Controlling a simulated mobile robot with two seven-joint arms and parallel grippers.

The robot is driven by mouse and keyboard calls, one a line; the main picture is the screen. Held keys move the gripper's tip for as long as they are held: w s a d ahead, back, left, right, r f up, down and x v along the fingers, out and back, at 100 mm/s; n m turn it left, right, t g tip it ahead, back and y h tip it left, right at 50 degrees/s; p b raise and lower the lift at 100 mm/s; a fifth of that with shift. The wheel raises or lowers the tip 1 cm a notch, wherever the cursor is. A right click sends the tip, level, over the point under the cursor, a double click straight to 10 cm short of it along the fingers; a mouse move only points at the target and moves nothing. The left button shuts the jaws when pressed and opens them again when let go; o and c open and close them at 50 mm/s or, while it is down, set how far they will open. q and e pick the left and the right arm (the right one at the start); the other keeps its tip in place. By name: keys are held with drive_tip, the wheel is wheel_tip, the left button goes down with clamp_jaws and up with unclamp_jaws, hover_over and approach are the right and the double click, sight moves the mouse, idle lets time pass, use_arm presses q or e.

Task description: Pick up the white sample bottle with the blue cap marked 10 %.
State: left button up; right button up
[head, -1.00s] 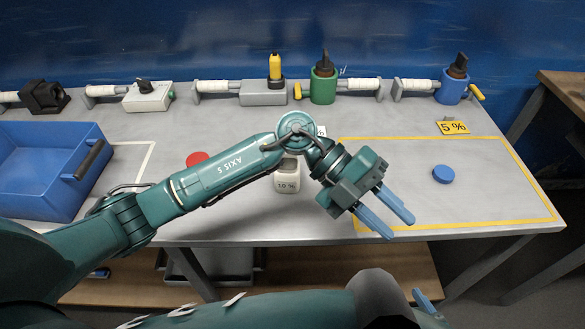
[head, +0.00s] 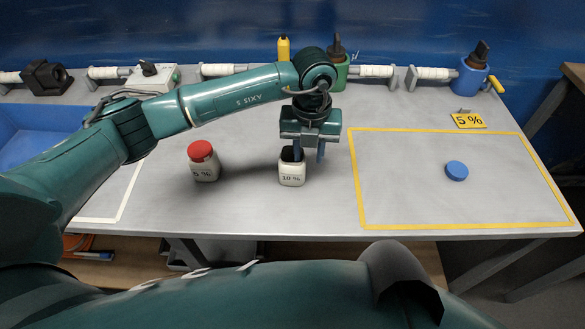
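The white bottle marked 10 % (head: 292,176) stands upright on the grey table, near the middle. Its top looks dark and is partly covered; I see no blue cap on it. A flat blue disc like a cap (head: 456,171) lies apart, inside the yellow outline on the right. My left gripper (head: 309,157) points down at the bottle's top, set a little to its right. Its two blue fingers are apart, with a gap between them. One finger overlaps the bottle's top in the picture; I cannot tell whether it touches. My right gripper is not in view.
A white bottle with a red cap (head: 204,163) stands left of the 10 % bottle. A yellow 5 % sign (head: 468,120) stands behind the yellow outline (head: 455,226). A blue crate (head: 35,135) is at the far left. Fixtures line the back edge.

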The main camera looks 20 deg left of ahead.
sight(305, 158)
use_arm(q)
drive_tip(key=f, duration=0.3)
drive_tip(key=f+p, duration=0.1)
drive_tip(key=shift+a+f, duration=0.15)
drive_tip(key=shift+a, duration=0.25)
drive_tip(key=shift+f, duration=0.55)
drive_tip(key=shift+c, duration=0.5)
drive_tip(key=shift+w, duration=0.1)
clamp_jaws()
